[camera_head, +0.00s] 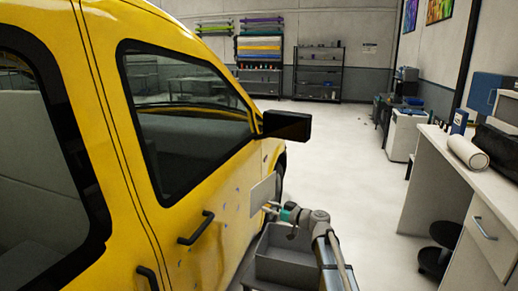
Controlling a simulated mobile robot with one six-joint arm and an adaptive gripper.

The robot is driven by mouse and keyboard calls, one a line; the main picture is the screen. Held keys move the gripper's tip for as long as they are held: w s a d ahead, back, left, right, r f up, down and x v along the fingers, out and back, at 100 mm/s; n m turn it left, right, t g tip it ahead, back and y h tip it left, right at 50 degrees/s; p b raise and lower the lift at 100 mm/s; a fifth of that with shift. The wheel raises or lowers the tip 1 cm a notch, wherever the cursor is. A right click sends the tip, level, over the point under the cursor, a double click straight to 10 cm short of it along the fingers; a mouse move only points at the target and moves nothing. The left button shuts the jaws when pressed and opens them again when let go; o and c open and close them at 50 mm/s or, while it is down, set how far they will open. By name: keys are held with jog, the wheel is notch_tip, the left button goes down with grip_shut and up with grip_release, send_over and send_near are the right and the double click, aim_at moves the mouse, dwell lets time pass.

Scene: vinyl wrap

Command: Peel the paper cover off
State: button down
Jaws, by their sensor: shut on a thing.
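The yellow vehicle (225,190) fills the left side of the head view. A pale, flat rectangular sheet, which looks like the paper cover (263,191), stands near upright beside its front door. I cannot tell whether it still touches the door. My gripper (268,208) is at the sheet's lower edge and shut on it. The fingertips are small and partly hidden. Several small blue marks (237,190) show on the door near the sheet.
A grey open bin (285,268) stands below my arm, beside the vehicle. A black side mirror (287,125) sticks out above the sheet. A white counter (470,185) with a white roll (467,152) is at right. The floor between is clear.

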jog(key=w+d+f+m+t+h+b, duration=0.3)
jog(key=w+d+f+b, duration=0.4)
jog(key=f+b, duration=0.2)
jog(key=w+d+f+m+t+h+b, duration=0.3)
jog(key=w+d+f+b, duration=0.4)
jog(key=f+b, duration=0.3)
jog(key=shift+w+d+f+t+h, duration=0.15)
jog(key=shift+d+f+t+h, duration=0.25)
jog(key=shift+f+h, duration=0.3)
jog(key=shift+a+f, duration=0.15)
jog(key=shift+f+b, duration=2.95)
jog(key=shift+b, duration=0.2)
jog(key=shift+c, duration=1.4)
grip_release()
jog(key=shift+r, duration=0.2)
